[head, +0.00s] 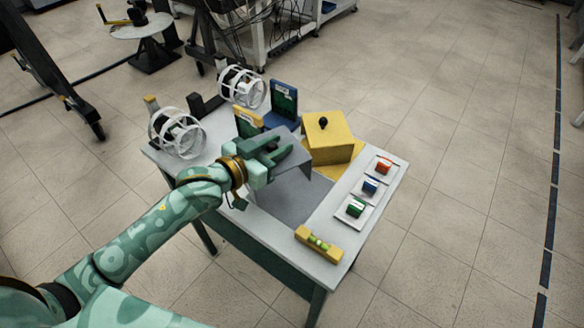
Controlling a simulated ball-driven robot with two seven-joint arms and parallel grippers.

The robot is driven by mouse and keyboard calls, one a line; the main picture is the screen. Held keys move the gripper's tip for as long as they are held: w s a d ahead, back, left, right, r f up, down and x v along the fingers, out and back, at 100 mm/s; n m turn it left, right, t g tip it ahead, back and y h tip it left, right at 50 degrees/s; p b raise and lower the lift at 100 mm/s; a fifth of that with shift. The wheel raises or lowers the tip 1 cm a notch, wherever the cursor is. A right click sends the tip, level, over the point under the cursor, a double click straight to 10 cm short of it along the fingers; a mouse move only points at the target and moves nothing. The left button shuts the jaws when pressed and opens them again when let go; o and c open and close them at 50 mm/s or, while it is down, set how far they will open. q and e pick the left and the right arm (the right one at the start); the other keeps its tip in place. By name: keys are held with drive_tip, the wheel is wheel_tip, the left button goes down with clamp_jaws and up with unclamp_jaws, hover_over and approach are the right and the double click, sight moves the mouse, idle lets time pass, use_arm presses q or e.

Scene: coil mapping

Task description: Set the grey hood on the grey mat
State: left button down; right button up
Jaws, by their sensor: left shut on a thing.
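The grey hood (294,163) is a box-like cover at the middle of the table, partly hidden by my left gripper. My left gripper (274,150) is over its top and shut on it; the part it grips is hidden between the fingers. The grey mat (301,204) lies flat on the table, its near right part bare. The hood overlaps the mat's far left part in the picture; I cannot tell whether it touches the mat. My right gripper is not in view.
A yellow hood (329,138) with a black knob stands on a yellow mat (352,160) to the right. Red, blue and green blocks (370,186) sit on white tiles along the right edge. A yellow level (318,243) lies at the front; white cage-like coils (177,134) stand at the left.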

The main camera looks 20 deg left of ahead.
use_arm(q)
drive_tip(key=w+d+f+b, duration=0.2)
drive_tip(key=w+f+b, duration=0.1)
drive_tip(key=f, duration=0.5)
drive_tip(key=shift+w+d+f, duration=0.25)
drive_tip(key=shift+d+f, duration=0.1)
drive_tip(key=shift+d, duration=0.05)
drive_tip(key=c, duration=1.2)
unclamp_jaws()
drive_tip(key=shift+f, duration=0.15)
drive_tip(key=shift+o, duration=0.2)
